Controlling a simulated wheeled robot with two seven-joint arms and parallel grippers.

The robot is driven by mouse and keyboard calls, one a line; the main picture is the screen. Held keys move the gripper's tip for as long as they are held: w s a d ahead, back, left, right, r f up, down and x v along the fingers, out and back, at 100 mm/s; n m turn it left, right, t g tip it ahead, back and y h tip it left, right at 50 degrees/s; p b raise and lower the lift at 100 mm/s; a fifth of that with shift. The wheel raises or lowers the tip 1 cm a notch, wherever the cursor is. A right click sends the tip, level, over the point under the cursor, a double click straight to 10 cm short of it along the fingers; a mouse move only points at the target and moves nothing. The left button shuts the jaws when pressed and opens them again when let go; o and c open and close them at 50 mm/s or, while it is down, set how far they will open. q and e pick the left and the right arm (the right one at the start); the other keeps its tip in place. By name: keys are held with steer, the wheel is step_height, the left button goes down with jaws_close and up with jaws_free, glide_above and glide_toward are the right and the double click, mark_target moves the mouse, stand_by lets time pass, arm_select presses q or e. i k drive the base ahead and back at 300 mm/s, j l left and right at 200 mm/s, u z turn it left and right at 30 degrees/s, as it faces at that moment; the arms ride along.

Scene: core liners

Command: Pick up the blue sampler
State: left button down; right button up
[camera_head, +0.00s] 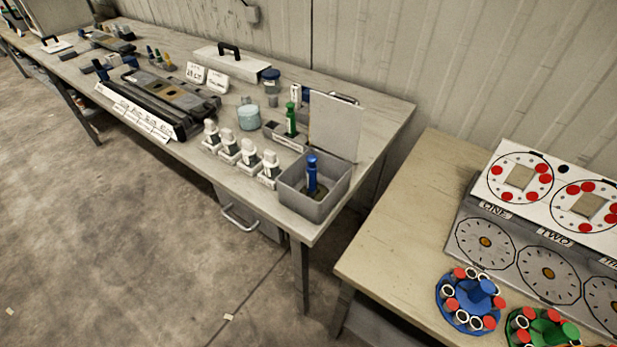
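A blue upright tool (312,173), which looks like the blue sampler, stands inside an open grey bin (323,206) at the right front corner of the long table. A similar green-topped tool (291,120) stands just behind the bin, in a small dark holder. A blue round carousel (469,301) with red and white pieces sits on the right table; I cannot tell whether the name could mean this one. Neither of my grippers is in view.
The long table (385,112) also carries white-capped bottles (249,152), a light blue jar (249,117), an upright grey panel (334,125) and a dark labelled tray (150,103). The right table (400,237) holds a dial board (517,247) and a green carousel (541,330). A gap separates the tables.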

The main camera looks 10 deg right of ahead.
mark_target(311, 174)
steer(key=j+z, duration=0.25)
steer(key=z, duration=0.15)
steer(key=j+z, duration=0.6)
steer(key=z, duration=0.2)
steer(key=k+j+z, duration=0.1)
steer(key=j+z, duration=0.25)
steer(key=l, duration=0.1)
